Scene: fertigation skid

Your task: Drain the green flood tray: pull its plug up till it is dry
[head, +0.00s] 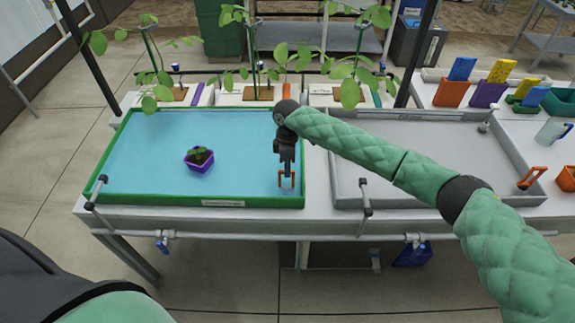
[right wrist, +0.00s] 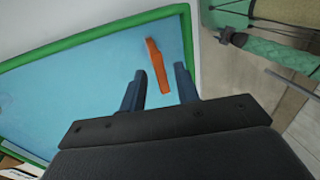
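The green flood tray (head: 150,202) stands on the bench at left, with blue water covering its floor. The orange plug handle (head: 287,181) stands upright in the tray's front right corner. It also shows as an orange bar in the right wrist view (right wrist: 157,66). My right gripper (head: 286,170) reaches down over that corner, right above the handle. In the right wrist view its two dark fingers are apart, with the handle just beyond and between their tips and nothing held. The plug's lower end is hidden under the water. My left gripper is not in view.
A purple pot with a seedling (head: 199,161) sits in the water mid-tray. A grey tray (head: 345,190) with another orange handle (head: 532,177) is at right.

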